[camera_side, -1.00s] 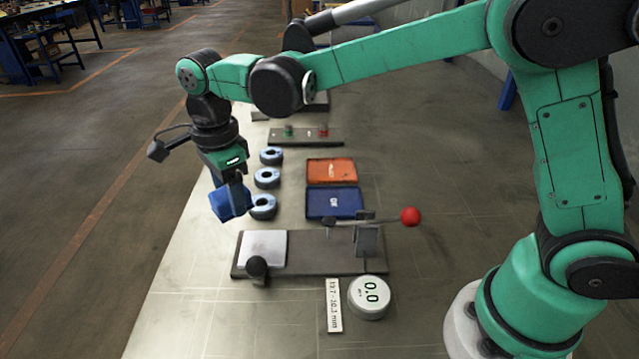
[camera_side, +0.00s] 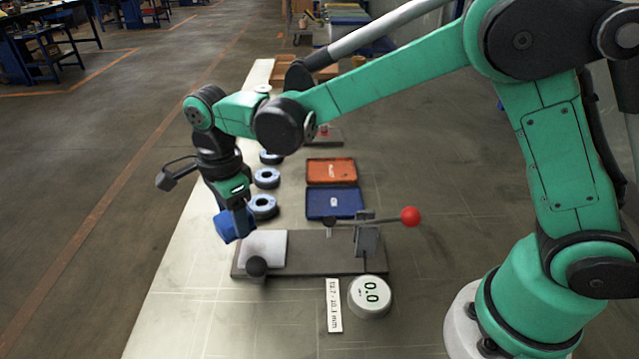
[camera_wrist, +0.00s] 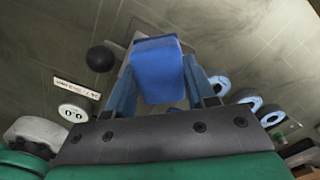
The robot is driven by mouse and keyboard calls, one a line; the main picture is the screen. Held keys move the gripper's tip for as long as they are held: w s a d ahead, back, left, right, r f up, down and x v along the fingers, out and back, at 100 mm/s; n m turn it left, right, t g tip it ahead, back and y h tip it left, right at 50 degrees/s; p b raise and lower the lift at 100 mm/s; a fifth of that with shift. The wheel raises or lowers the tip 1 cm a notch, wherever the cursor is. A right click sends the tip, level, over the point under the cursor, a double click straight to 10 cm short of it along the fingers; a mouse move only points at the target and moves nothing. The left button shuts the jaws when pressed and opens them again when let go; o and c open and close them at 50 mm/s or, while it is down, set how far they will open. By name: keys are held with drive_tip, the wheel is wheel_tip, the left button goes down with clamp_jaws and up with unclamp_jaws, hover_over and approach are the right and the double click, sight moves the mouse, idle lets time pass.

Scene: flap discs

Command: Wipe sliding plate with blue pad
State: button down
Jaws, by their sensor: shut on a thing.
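My gripper (camera_side: 238,215) is shut on a blue pad (camera_side: 226,226), which hangs below its fingers at the far left corner of the fixture. In the wrist view the blue pad (camera_wrist: 158,72) fills the space between the two fingers. The light sliding plate (camera_side: 264,247) lies on the left part of a dark base (camera_side: 310,262), with a black knob (camera_side: 257,266) at its near edge. The pad overlaps the plate's far left corner in the side view. I cannot tell whether they touch.
A lever with a red ball (camera_side: 410,216) stands on the base's right part. A round gauge (camera_side: 369,297) reading 0.0 and a label (camera_side: 334,305) lie in front. Blue (camera_side: 335,204) and orange (camera_side: 331,171) trays and three discs (camera_side: 263,206) sit behind.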

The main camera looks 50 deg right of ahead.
sight(243, 249)
drive_tip(key=shift+f, duration=2.35)
drive_tip(key=shift+s+d+r, duration=0.1)
drive_tip(key=shift+s+d, duration=0.5)
drive_tip(key=shift+s+d+r, duration=0.1)
drive_tip(key=shift+s+d, duration=0.7)
drive_tip(key=shift+w+a, duration=0.15)
drive_tip(key=shift+w, duration=0.05)
drive_tip(key=shift+w+a, duration=0.55)
drive_tip(key=shift+a, duration=0.05)
drive_tip(key=shift+w+a, duration=0.55)
drive_tip(key=shift+w, duration=0.25)
drive_tip(key=shift+d, duration=0.3)
drive_tip(key=shift+s+d, duration=1.25)
drive_tip(key=shift+s, duration=0.1)
drive_tip(key=w+a, duration=0.3)
drive_tip(key=shift+s+d+r, duration=0.1)
drive_tip(key=shift+r, duration=3.9)
